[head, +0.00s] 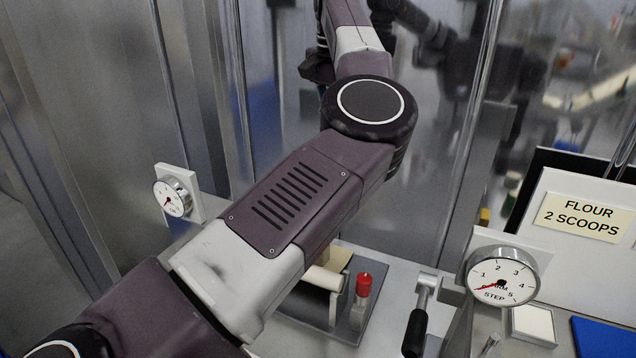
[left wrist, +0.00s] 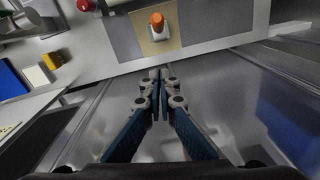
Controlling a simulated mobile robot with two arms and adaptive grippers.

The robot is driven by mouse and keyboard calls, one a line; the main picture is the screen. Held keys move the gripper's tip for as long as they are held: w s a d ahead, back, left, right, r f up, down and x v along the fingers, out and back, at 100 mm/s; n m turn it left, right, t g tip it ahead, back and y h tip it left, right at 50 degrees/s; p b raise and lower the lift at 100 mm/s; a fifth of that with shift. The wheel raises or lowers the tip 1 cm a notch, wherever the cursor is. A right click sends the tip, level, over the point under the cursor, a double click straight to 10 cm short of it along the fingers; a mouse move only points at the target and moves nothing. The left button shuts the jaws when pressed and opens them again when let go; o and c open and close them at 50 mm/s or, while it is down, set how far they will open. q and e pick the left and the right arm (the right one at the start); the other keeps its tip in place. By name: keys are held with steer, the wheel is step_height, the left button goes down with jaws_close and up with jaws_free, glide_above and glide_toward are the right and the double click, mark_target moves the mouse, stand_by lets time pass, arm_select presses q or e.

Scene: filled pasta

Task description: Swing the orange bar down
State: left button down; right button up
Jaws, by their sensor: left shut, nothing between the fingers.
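In the left wrist view an orange piece (left wrist: 157,22), which looks like the end of the orange bar, stands on a tan plate (left wrist: 160,42) on the grey worktop. How far the bar is swung cannot be told from this angle. My left gripper (left wrist: 160,75) is shut and empty, its blue-sided fingers together, and appears below the orange piece in the picture, apart from it. In the head view my left arm crosses the middle and hides part of the worktop. No orange bar can be made out there. My right gripper is not in view.
A red-capped post (head: 362,285) and a black-handled lever (head: 415,330) stand on the worktop. A dial (head: 503,283) marked STEP is at right, below a flour sign (head: 583,217). Another dial (head: 172,197) is at left. Shiny metal panels (head: 430,150) rise behind.

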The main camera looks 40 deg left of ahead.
arm_select(q)
steer(key=s+f+p, duration=0.1)
steer(key=f, duration=0.2)
steer(key=s+f+p, duration=0.1)
steer(key=f, duration=0.3)
steer(key=s+f, duration=0.1)
steer(key=f, duration=0.2)
steer(key=shift+s+a+f+p, duration=0.15)
steer(key=shift+s+f+p, duration=0.1)
steer(key=shift+s+p, duration=0.15)
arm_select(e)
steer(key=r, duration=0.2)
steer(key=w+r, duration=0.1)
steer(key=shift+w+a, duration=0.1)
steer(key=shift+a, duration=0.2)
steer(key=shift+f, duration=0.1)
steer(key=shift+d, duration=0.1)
